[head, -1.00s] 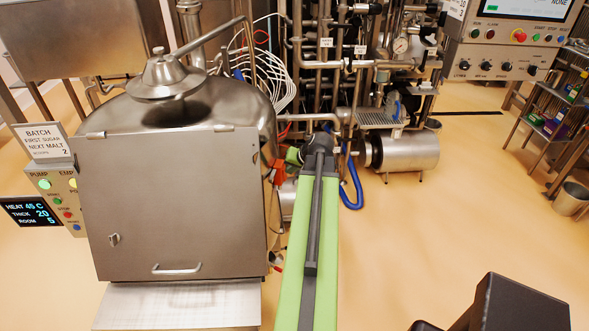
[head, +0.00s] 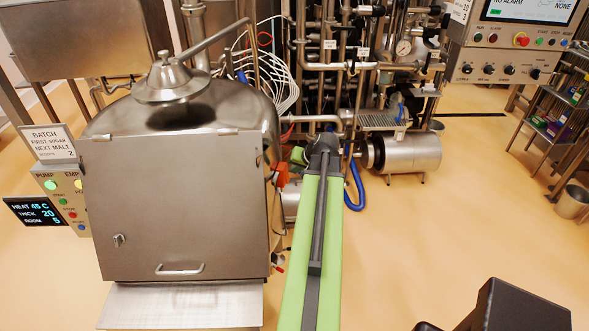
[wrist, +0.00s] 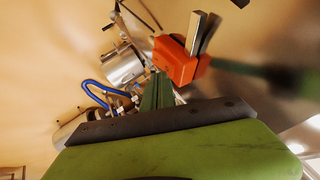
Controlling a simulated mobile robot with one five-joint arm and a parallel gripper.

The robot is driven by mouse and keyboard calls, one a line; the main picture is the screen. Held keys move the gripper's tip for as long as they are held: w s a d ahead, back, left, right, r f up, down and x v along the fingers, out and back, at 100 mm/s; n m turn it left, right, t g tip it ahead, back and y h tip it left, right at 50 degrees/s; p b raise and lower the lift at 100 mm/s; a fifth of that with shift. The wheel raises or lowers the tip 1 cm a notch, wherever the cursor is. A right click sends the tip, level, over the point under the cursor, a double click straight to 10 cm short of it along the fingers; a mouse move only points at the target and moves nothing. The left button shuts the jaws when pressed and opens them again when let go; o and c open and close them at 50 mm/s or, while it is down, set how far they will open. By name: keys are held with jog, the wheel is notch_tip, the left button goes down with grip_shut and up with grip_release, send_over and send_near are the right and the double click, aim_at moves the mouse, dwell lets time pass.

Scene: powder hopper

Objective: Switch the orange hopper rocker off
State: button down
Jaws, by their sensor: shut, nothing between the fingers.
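The orange rocker (head: 281,172) shows in the head view as a small orange piece at the right side of the steel hopper. In the wrist view an orange block (wrist: 176,62) with a flat metal piece standing on it appears to be the same thing; its on or off position cannot be told. My gripper (wrist: 158,78) shows green fingers, shut and empty, just left of and below the orange block. Whether they touch it is unclear. In the head view my green arm reaches forward and hides most of the gripper.
The steel hopper (head: 175,205) stands close on the left. A blue hose (head: 354,185), a steel cylinder (head: 408,153) and dense pipework are beyond my arm. A control panel (head: 515,45) is at the upper right. The floor (head: 430,240) at right is open.

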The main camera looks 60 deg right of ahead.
jog(key=d+p+v, duration=0.1)
jog(key=p+v, duration=0.8)
jog(key=v, duration=0.2)
jog(key=shift+s+r, duration=0.3)
jog(key=shift+s, duration=0.1)
jog(key=shift+a, duration=0.1)
